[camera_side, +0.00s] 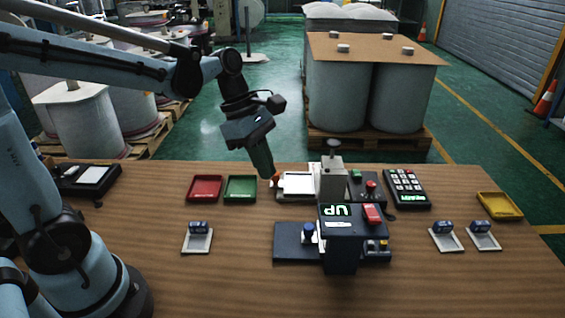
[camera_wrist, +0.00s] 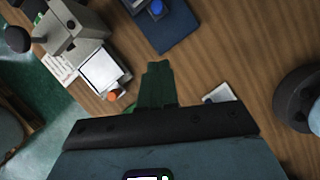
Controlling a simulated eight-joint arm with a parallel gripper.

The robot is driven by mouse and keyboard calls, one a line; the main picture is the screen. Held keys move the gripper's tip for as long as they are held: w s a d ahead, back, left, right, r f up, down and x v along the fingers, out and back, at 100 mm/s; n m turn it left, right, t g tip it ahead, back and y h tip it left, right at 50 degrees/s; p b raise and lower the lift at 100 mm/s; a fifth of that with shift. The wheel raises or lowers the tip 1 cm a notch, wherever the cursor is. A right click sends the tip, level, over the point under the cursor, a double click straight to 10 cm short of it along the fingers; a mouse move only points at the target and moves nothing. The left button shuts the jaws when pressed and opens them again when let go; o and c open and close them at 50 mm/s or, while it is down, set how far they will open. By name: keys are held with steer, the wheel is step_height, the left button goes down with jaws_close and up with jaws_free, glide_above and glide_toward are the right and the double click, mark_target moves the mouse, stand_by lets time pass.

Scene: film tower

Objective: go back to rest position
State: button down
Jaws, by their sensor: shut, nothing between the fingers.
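My gripper (camera_side: 271,177) is shut and empty. In the side view it points down above the back of the table, at the left end of a device with a white plate (camera_side: 299,184). An orange knob (camera_side: 276,179) shows right beside the fingertips; I cannot tell from the side view whether they touch. In the wrist view my gripper (camera_wrist: 158,66) shows as dark green shut fingers over bare wood. There the white plate (camera_wrist: 101,70) and the orange knob (camera_wrist: 112,96) lie to the left, apart from the fingers.
A red tray (camera_side: 205,189) and a green tray (camera_side: 240,189) lie left of my gripper. A dark machine with an "UP" display (camera_side: 340,211) stands in front, to the right. A keypad (camera_side: 406,188) and a yellow tray (camera_side: 498,206) are farther right.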

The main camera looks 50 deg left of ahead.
steer(key=s+a+m+t+y, duration=0.2)
steer(key=s+m+t+y, duration=0.2)
steer(key=m, duration=1.7)
steer(key=shift+s+r+m+t, duration=0.15)
steer(key=shift+s+m+t, duration=0.15)
steer(key=shift+s+t, duration=0.65)
